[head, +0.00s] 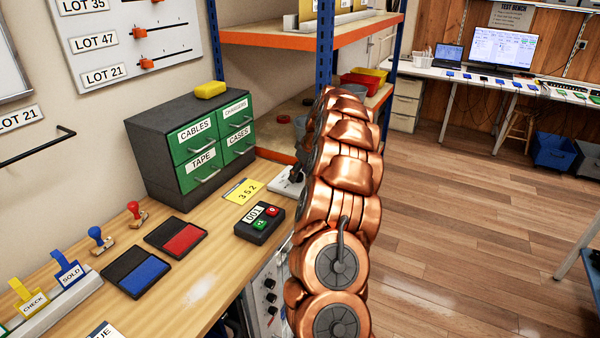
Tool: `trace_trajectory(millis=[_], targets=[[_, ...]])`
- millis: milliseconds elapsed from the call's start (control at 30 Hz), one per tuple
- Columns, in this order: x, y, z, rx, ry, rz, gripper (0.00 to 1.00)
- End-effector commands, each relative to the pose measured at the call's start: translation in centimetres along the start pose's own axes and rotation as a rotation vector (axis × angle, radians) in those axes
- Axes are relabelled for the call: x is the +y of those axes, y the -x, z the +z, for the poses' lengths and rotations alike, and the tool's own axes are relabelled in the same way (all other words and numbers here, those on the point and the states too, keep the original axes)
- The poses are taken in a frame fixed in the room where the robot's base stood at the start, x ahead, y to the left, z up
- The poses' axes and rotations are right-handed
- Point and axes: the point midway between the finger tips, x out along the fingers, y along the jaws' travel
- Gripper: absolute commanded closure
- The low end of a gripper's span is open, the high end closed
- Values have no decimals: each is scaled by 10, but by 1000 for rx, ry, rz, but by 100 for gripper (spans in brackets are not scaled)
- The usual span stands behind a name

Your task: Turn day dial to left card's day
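A white card (103,331) is cut off by the bottom edge; only the letters "UE" show on it. No day dial can be made out for sure. A small light plate (287,186) with a dark upright part on it sits at the bench's far right corner, partly behind my copper arm; I cannot tell what it is. A panel with several black knobs (270,296) faces out below the bench edge, partly hidden by my arm. My arm rises along the bench's right side. My gripper cannot be made out.
On the wooden bench (200,290) are a yellow "352" card (243,191), a counter (260,223) reading 001, red (181,238) and blue (143,274) ink pads, stamps and a green drawer cabinet (190,150). An orange shelf rack (345,32) stands behind.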

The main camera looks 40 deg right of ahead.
Motion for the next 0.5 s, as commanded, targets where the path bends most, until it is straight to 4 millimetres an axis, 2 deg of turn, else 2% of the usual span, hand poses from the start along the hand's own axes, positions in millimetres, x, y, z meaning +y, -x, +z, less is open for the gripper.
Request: trace_trajectory(millis=[67, 500], targets=[[0, 0, 0, 0, 0, 0, 51], [0, 0, 0, 0, 0, 0, 97]])
